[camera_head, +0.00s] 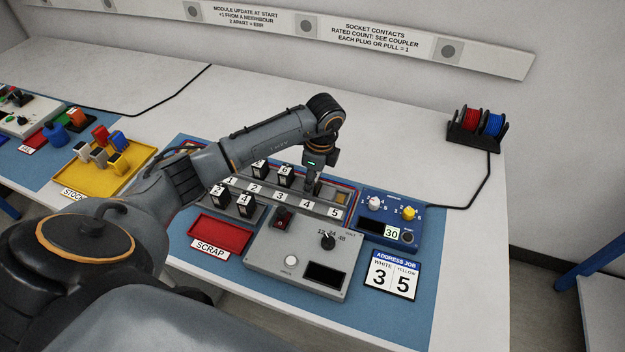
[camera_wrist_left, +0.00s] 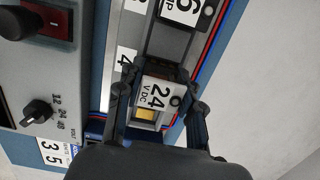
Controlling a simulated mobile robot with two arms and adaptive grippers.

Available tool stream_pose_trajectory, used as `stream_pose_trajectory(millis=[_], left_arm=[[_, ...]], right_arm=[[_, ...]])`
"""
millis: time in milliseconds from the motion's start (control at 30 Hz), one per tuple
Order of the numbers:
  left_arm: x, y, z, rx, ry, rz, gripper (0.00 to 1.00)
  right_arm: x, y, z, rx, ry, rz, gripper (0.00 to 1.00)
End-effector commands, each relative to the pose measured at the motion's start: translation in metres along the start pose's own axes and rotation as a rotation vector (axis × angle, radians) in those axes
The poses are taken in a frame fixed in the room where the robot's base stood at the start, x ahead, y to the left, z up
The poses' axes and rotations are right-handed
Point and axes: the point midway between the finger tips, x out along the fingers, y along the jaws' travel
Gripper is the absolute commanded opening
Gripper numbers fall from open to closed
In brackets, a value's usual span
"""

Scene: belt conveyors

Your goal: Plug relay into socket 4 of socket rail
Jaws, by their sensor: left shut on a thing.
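My left gripper (camera_head: 313,186) points down over the socket rail (camera_head: 268,198), behind the printed 4. In the left wrist view the left gripper (camera_wrist_left: 160,100) is shut on a relay (camera_wrist_left: 158,95) with a white top marked 24 VDC. The fingers sit on both sides of it. Its lower end is hidden, so I cannot tell whether it is seated in socket 4. Two dark relays stand on the rail farther left, including one marked 6 (camera_head: 286,175). A bare gold socket (camera_head: 341,197) shows behind the 5. My right gripper is not in view.
Two more relays (camera_head: 245,205) stand in a grey rack in front of the rail. A red scrap tray (camera_head: 220,234), a grey test box (camera_head: 280,255) with a knob and a blue coupler box (camera_head: 390,220) surround the rail. A yellow stock tray (camera_head: 80,180) lies left.

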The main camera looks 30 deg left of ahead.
Motion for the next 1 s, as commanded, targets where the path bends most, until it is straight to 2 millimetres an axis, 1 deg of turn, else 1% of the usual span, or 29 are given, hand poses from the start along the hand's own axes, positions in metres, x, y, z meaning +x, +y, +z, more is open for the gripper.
stream_pose_trajectory(millis=[67, 333, 367, 400, 467, 833, 867, 900, 967, 1000], left_arm=[[0.0041, 0.0015, -0.0007, 0.001, -0.001, 0.004, 0.09], [0.0053, 0.0025, -0.001, 0.002, -0.001, 0.007, 0.09], [0.0055, 0.0026, -0.001, 0.002, -0.001, 0.007, 0.43], [0.0057, 0.0027, -0.0011, 0.002, -0.001, 0.008, 0.51], [0.0057, 0.0028, -0.0011, 0.002, -0.001, 0.008, 0.63], [0.0035, 0.0013, -0.0006, 0.001, -0.001, 0.004, 0.63], [0.0035, 0.0014, -0.0006, 0.001, -0.001, 0.004, 0.66], [0.0034, 0.0013, -0.0006, 0.001, -0.001, 0.004, 0.74], [0.0032, 0.0012, -0.0005, 0.001, -0.001, 0.004, 0.86], [0.0031, 0.0012, -0.0005, 0.001, -0.001, 0.003, 0.86]], right_arm=[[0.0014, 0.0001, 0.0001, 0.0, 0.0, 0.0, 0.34], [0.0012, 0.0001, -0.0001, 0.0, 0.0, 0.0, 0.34], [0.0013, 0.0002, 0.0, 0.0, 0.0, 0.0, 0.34], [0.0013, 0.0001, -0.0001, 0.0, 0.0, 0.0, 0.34], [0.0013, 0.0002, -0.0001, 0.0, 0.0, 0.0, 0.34], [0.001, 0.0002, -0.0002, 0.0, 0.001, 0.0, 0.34], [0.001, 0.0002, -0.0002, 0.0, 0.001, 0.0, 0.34], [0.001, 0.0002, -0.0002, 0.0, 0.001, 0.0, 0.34], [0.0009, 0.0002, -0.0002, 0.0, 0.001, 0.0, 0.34], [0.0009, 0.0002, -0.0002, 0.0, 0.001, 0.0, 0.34]])
